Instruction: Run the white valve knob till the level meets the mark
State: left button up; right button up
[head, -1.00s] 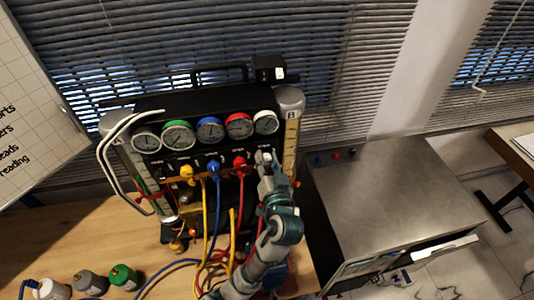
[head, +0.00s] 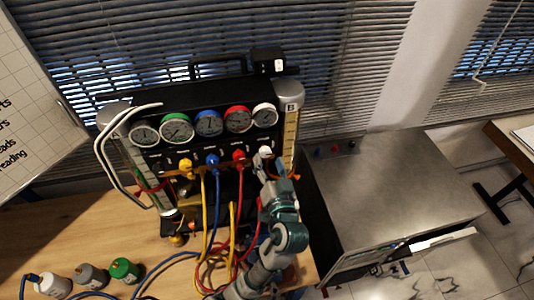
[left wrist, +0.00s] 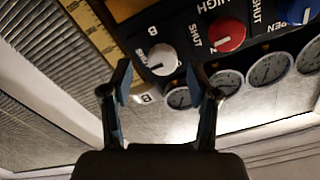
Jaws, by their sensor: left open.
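The white valve knob (head: 265,152) sits at the right end of the knob row on the black gauge panel. In the left wrist view the white knob (left wrist: 157,59), with a dark pointer line, lies beyond my fingertips and roughly between them; "SHUT" is printed beside it. My left gripper (head: 270,166) is open and empty, just below and in front of the knob. Its two spread fingers (left wrist: 158,76) show no contact with it. The yellow-scaled column B (head: 291,135) stands right of the panel. I cannot make out its level or mark. My right gripper is out of view.
Yellow (head: 186,167), blue (head: 212,160) and red (head: 239,157) knobs sit left of the white one, under several gauges. Hoses hang below the panel. Small canisters (head: 125,270) stand at the table's left front. A metal cabinet (head: 390,190) stands at right.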

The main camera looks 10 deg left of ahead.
pick_arm(q)
jog(key=v, duration=0.8)
jog(key=shift+f, duration=0.1)
dwell(0.4)
